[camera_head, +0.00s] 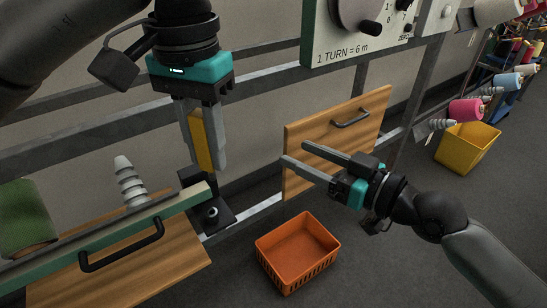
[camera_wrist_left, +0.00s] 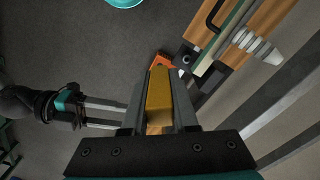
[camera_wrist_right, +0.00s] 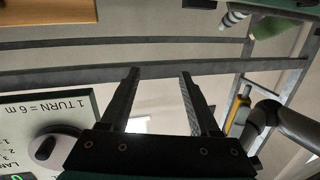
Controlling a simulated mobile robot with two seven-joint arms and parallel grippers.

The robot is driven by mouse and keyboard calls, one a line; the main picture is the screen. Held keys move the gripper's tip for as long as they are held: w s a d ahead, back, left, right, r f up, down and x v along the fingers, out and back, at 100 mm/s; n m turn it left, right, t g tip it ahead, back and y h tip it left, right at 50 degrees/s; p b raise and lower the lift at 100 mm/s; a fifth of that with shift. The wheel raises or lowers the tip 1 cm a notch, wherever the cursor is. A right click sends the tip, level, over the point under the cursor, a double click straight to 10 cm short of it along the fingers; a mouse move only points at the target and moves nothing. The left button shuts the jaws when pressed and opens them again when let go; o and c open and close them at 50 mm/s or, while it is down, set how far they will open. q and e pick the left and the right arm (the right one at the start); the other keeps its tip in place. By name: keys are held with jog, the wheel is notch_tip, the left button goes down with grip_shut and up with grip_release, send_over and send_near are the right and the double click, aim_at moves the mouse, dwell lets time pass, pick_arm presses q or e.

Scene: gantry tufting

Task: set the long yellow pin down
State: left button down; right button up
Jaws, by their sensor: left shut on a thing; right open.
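The long yellow pin (camera_head: 201,140) is upright between the fingers of my left gripper (camera_head: 206,166), which is shut on it. In the left wrist view the yellow pin (camera_wrist_left: 158,95) lies along the fingers, and its far end is hard to make out. Below it in the head view is a black bracket (camera_head: 214,216) with a round, light-coloured fitting, at the end of the green-topped rail. The pin's visible lower end appears above this bracket; the exact gap cannot be told. My right gripper (camera_head: 294,153) is open and empty, in front of a wooden panel.
An orange basket (camera_head: 297,252) stands on the floor. A wooden drawer front (camera_head: 340,130) with a black handle is at the centre; another wooden board (camera_head: 150,265) is at lower left. A green spool (camera_head: 25,218) and grey stepped cone (camera_head: 130,183) stand there. A yellow bin (camera_head: 467,147) is at right.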

jog(key=s+a+r+n+g+y, duration=0.4)
jog(key=s+a+r, duration=0.2)
jog(key=s+r, duration=0.4)
jog(key=f+x, duration=0.1)
jog(key=x, duration=1)
jog(key=shift+s+a+f, duration=0.2)
jog(key=shift+a+f, duration=0.1)
jog(key=shift+a, duration=0.05)
grip_shut()
pick_arm(q)
jog(key=c, duration=0.6)
grip_release()
jog(key=shift+a, duration=0.1)
pick_arm(e)
jog(key=shift+w+d, duration=0.15)
jog(key=shift+w, duration=0.05)
